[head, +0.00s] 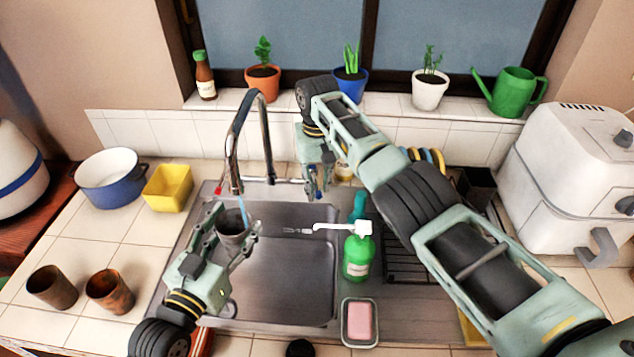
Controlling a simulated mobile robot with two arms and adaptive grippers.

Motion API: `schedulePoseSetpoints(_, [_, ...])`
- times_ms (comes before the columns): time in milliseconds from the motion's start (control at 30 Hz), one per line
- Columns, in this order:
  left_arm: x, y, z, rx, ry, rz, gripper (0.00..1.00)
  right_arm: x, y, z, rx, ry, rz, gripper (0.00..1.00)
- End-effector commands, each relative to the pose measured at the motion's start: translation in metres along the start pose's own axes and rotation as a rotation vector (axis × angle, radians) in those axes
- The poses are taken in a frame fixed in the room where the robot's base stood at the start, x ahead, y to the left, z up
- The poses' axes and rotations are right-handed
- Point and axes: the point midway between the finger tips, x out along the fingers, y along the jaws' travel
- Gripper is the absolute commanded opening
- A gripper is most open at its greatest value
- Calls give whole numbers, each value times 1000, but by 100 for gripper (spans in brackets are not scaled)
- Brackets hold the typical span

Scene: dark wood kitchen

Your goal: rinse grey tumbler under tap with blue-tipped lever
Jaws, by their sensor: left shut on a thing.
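The grey tumbler (231,228) is held roughly upright over the left part of the sink (290,255). My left gripper (232,243) is shut on it, one finger on each side. The chrome tap (268,135) arches above it, and a thin light-blue stream (243,209) runs from its spout down to the tumbler. A red tip (218,190) shows left of the spout. My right gripper (318,190) points down behind the sink, right of the tap. Its fingers are small and dark, so their opening is unclear. I cannot make out the blue-tipped lever, perhaps hidden by this gripper.
A green soap bottle (357,262) with a white pump stands right of the basin, with a pink soap dish (360,322) in front. Two brown cups (109,291) (52,288), a yellow tub (168,188) and a blue-white pot (108,180) stand left. A black rack (405,265) lies right.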

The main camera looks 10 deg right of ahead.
Motion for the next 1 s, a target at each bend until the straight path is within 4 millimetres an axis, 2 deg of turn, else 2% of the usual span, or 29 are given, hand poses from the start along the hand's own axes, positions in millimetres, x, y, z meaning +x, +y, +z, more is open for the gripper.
schedulePoseSetpoints(300, [0,0,0,0,1,0,26,0,0,1,0,-2,0,30])
schedulePoseSetpoints(433, [0,0,0,0,1,0,26,-8,0,0,0,-1,-1,30])
schedulePoseSetpoints(567, [0,0,0,0,1,0,26,-28,0,-1,-1,2,-1,30])
schedulePoseSetpoints(800, [0,0,0,0,1,0,26,-79,0,-1,0,2,-1,30])
schedulePoseSetpoints(1000, [0,0,0,0,1,0,26,-108,0,0,0,-1,0,30])
